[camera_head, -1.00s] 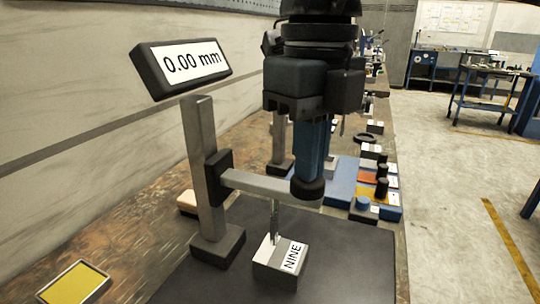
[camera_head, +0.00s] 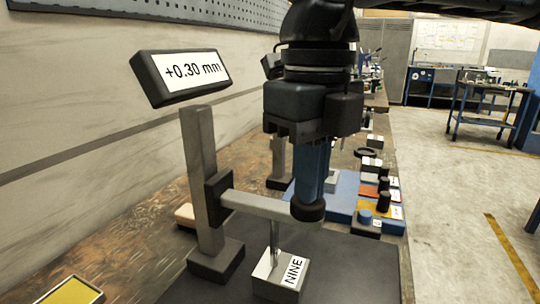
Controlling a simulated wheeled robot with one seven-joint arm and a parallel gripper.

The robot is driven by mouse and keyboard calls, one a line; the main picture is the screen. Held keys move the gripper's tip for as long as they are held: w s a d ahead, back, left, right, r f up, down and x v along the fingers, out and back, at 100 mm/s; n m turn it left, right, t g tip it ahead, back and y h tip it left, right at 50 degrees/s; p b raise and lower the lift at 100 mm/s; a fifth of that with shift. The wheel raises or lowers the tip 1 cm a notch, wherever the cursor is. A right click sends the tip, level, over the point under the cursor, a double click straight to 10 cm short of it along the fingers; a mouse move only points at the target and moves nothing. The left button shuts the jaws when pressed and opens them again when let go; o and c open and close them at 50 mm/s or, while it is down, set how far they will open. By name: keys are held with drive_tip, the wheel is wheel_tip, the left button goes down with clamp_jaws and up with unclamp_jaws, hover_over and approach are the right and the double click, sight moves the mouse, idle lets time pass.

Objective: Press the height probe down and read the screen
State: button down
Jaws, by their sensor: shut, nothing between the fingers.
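The height probe has a grey horizontal arm (camera_head: 258,205) on a grey post (camera_head: 202,170) with a dark base (camera_head: 216,262). A thin probe rod (camera_head: 274,236) hangs from the arm down to a block labelled NINE (camera_head: 283,278); the tip appears to touch its top. The screen (camera_head: 190,74) above the post reads +0.30 mm. My gripper (camera_head: 309,209) points down with its blue fingers shut and empty. Its dark tips are at the right end of the probe arm and seem to rest on it.
A dark mat (camera_head: 355,265) lies under the block. Behind the gripper is a blue tray (camera_head: 345,190) with several dark knobs and coloured pads. A yellow pad (camera_head: 72,292) is at the lower left. The wall runs along the left; open floor is on the right.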

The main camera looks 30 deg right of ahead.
wheel_tip(320, 180, up, 8)
drive_tip(key=p, duration=0.3)
drive_tip(key=shift+f+p, duration=0.2)
drive_tip(key=shift+p, duration=0.1)
idle(0.4)
wheel_tip(320, 180, up, 8)
idle(0.6)
drive_tip(key=shift+f, duration=0.1)
idle(0.7)
